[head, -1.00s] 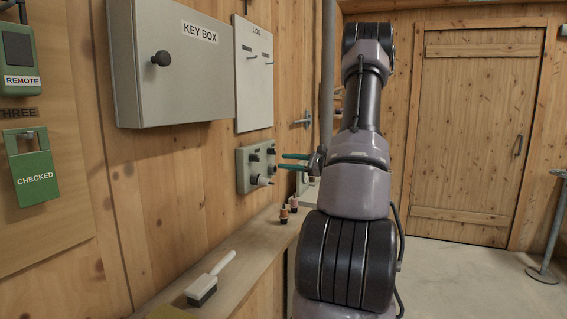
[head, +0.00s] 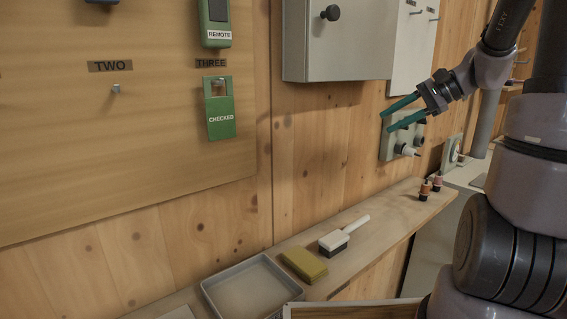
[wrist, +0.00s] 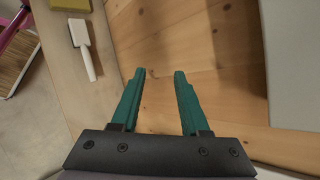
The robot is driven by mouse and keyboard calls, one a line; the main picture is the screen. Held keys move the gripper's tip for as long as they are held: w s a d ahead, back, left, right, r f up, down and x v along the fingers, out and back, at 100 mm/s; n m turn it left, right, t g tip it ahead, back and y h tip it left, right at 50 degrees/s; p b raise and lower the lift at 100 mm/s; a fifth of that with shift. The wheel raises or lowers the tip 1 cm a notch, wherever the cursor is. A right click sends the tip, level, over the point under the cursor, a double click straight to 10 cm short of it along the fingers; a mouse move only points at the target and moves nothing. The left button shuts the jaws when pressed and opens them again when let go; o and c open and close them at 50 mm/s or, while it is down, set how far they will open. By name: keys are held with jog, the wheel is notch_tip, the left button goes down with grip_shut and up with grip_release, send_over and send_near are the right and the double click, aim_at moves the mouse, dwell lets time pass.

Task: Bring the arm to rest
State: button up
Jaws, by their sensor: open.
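My gripper (head: 396,115) has two teal fingers and is at the upper right of the head view, in front of the grey switch panel (head: 387,146) on the wooden wall. In the wrist view my gripper (wrist: 160,73) is open with nothing between its fingers. Behind the fingers there is bare wooden wall. I cannot tell from the head view how far the fingertips are from the panel.
A wooden ledge (head: 385,222) carries a white-handled brush (head: 338,240), a yellow pad (head: 303,264), a grey tray (head: 208,292) and two small orange-and-black pieces (head: 430,187). The grey key box (head: 337,62) juts from the wall above. A green CHECKED tag (head: 220,118) hangs at left.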

jog(key=s+a+r+n+t+h, duration=0.1)
jog(key=s+n+h, duration=0.3)
jog(key=s, duration=0.4)
jog(key=s+a+r+n+t+h, duration=0.1)
jog(key=s+a+r+n+h, duration=0.1)
jog(key=s, duration=0.6)
notch_tip(320, 180, up, 3)
jog(key=shift+s+a+f+n+t+h, duration=0.15)
jog(key=shift+s+a+n+t+h, duration=0.25)
jog(key=shift+n+h, duration=0.5)
